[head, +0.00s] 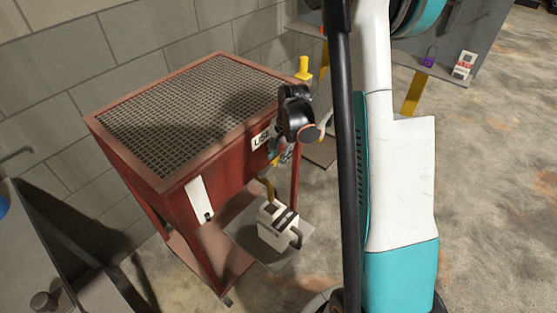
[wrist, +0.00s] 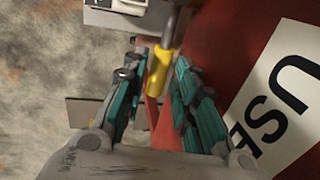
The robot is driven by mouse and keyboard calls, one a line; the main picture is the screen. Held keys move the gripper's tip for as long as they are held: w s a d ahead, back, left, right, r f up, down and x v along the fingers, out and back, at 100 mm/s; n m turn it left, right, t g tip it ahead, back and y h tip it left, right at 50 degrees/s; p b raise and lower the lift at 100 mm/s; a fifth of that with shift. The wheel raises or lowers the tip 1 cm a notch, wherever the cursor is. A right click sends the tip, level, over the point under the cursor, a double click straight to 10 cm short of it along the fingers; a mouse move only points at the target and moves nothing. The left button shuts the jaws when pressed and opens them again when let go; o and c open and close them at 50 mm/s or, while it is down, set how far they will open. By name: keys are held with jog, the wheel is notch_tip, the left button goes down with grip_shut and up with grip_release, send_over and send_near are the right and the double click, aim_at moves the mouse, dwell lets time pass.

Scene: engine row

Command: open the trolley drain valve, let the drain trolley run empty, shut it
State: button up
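The drain trolley (head: 203,160) is a red, four-legged tank with a grated top and a white "USE…" label, which also shows in the wrist view (wrist: 285,95). The yellow lever grip of the drain valve (wrist: 158,72) stands out beside the red front on a grey stem. My gripper (wrist: 157,95) is open, with teal fingers on either side of the yellow grip; a gap shows, and contact cannot be told. In the head view my gripper (head: 284,155) is small beside the label, and the valve is mostly hidden. No flowing liquid can be made out.
A pale can (head: 279,226) stands on a grey plate (head: 240,232) below an ochre spout (head: 267,188). A white gauge strip (head: 200,199) is on the trolley front. A grey cabinet (head: 30,255) stands left. Open floor (head: 490,180) lies to the right.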

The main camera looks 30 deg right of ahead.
jog(key=shift+w+f, duration=0.1)
jog(key=shift+f, duration=0.55)
grip_shut()
